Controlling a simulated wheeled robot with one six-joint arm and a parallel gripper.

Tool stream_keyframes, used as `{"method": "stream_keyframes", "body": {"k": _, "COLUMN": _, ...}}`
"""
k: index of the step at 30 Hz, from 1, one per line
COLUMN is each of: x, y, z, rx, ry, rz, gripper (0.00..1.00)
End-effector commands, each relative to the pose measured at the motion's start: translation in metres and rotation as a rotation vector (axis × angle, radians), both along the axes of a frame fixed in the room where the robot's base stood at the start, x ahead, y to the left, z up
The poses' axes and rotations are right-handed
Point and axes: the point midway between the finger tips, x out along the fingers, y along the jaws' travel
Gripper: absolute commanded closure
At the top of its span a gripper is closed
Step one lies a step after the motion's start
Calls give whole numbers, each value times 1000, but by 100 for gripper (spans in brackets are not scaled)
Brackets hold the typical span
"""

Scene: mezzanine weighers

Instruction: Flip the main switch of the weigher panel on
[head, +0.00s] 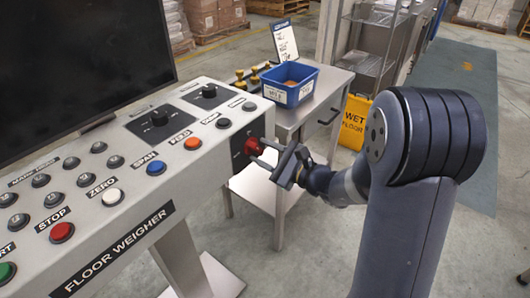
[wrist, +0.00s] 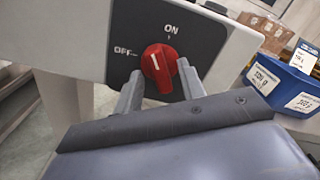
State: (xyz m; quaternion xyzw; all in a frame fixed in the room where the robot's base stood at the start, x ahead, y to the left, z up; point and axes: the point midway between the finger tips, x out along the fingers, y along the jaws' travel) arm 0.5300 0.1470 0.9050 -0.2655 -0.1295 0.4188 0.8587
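The weigher panel (head: 150,165) is a light grey console. Its main switch, a red rotary knob (wrist: 159,64), sits on a black plate (wrist: 190,38) on the console's right end face; the knob also shows in the head view (head: 253,146). The plate reads ON above the knob and OFF to its left. A short white mark shows left of the knob's middle; I cannot tell exactly where it points. My gripper (wrist: 159,80) is open, its two fingers on either side of the knob with small gaps visible. It also shows in the head view (head: 268,155).
A metal side table (head: 330,80) stands close behind the gripper, bearing a blue bin (head: 303,82). A yellow wet-floor sign (head: 353,125) stands beyond it. The console top carries several buttons and a dark screen (head: 80,65).

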Motion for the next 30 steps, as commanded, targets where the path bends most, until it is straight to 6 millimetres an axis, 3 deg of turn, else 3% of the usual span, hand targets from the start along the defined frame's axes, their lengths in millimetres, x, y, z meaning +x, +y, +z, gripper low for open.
{"method": "stream_keyframes", "body": {"k": 4, "x": 0, "y": 0, "z": 0, "rx": 0, "ry": 0, "rz": 0, "gripper": 63}}
{"method": "stream_keyframes", "body": {"k": 18, "x": 0, "y": 0, "z": 0, "rx": 0, "ry": 0, "rz": 1, "gripper": 100}}
{"method": "stream_keyframes", "body": {"k": 30, "x": 0, "y": 0, "z": 0, "rx": 36, "ry": 47, "rz": 1, "gripper": 100}}
